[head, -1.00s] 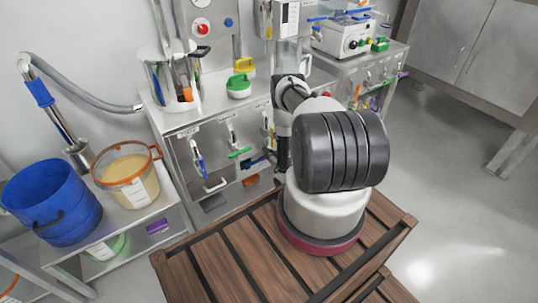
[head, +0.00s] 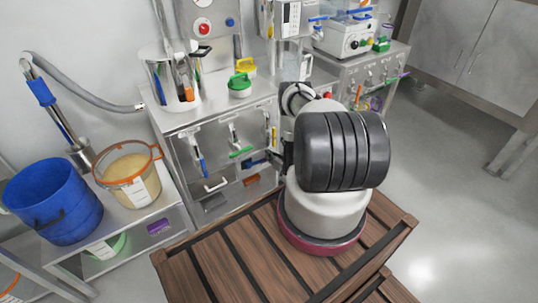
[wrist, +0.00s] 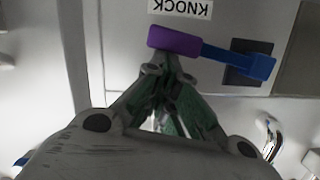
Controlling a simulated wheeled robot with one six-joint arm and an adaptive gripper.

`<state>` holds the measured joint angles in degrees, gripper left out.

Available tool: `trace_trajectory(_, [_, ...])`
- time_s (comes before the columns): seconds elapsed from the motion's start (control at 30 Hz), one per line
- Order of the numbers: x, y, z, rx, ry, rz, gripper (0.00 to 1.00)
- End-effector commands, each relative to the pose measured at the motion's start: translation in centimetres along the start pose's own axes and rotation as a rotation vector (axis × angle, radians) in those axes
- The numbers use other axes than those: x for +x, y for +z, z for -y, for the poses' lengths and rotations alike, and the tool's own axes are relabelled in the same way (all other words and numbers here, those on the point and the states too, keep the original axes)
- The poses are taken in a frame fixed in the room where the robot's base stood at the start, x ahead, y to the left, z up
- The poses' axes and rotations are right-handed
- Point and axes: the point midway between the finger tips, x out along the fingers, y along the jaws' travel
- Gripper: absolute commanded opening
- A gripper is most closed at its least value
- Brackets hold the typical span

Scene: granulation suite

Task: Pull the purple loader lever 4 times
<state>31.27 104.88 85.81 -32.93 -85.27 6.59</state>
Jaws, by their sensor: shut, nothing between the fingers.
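The purple loader lever (wrist: 176,41) shows at the top middle of the wrist view. It has a purple grip and a blue arm (wrist: 240,61) running right to a dark slotted plate. My gripper (wrist: 168,68) is shut and empty. Its fingertips are right at the lower edge of the purple grip; I cannot tell if they touch it. In the head view my own arm hides the fingertips, and I cannot make out the purple lever there.
A label reading KNOCK (wrist: 180,7), upside down, is beside the lever. In the head view, a steel cabinet (head: 215,112) carries a green-lidded container (head: 239,86). A blue bucket (head: 50,200) and a sieve tub (head: 128,178) stand left. Open floor lies right.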

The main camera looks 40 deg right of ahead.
Motion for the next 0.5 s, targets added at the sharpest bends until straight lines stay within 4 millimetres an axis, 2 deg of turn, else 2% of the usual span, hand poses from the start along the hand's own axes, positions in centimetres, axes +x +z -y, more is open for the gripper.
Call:
trace_trajectory(0.23, [0.4, 2.3, -0.7, 0.182, -0.044, 0.004, 0.00])
trace_trajectory(0.5, [0.9, 4.1, -0.9, 0.180, -0.045, 0.004, 0.00])
